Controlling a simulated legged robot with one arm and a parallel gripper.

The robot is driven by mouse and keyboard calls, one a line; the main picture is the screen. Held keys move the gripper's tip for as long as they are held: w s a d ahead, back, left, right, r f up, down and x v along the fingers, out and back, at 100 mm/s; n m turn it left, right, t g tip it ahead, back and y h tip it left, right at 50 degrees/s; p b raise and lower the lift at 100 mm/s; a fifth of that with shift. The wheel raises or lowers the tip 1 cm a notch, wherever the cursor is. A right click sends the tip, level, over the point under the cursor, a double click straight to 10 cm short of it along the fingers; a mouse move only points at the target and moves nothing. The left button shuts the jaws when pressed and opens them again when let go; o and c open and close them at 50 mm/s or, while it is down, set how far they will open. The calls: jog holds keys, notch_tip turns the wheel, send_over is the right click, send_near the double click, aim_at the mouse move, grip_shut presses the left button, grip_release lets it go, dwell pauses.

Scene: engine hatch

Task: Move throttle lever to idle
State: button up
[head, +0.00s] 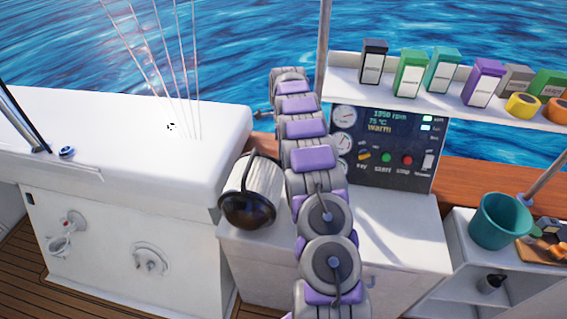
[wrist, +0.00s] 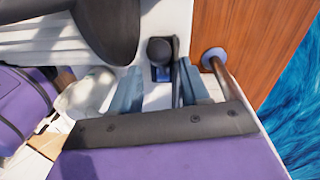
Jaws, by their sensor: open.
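In the wrist view, a short black-knobbed lever (wrist: 160,50), which looks like the throttle lever, stands on a small blue base. My gripper (wrist: 160,70) is open, with one blue-grey finger on each side of the lever's base. I cannot tell whether either finger touches it. In the head view, my purple and grey arm rises through the middle and hides the lever and most of the gripper. The engine panel (head: 395,140) behind the arm reads 1350 rpm, 75 °C and "warm".
A wooden rail (wrist: 235,40) and metal post (wrist: 222,78) lie close right of the gripper. A shelf (head: 345,80) with several boxes is above the panel; a teal bucket (head: 499,222) is at right.

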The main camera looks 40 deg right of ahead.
notch_tip(320, 180, down, 6)
jog(key=shift+s+a+r+b, duration=0.15)
jog(key=shift+b, duration=0.3)
jog(key=shift+f, duration=0.55)
jog(key=shift+c, duration=0.3)
jog(key=shift+c, duration=0.7)
grip_shut()
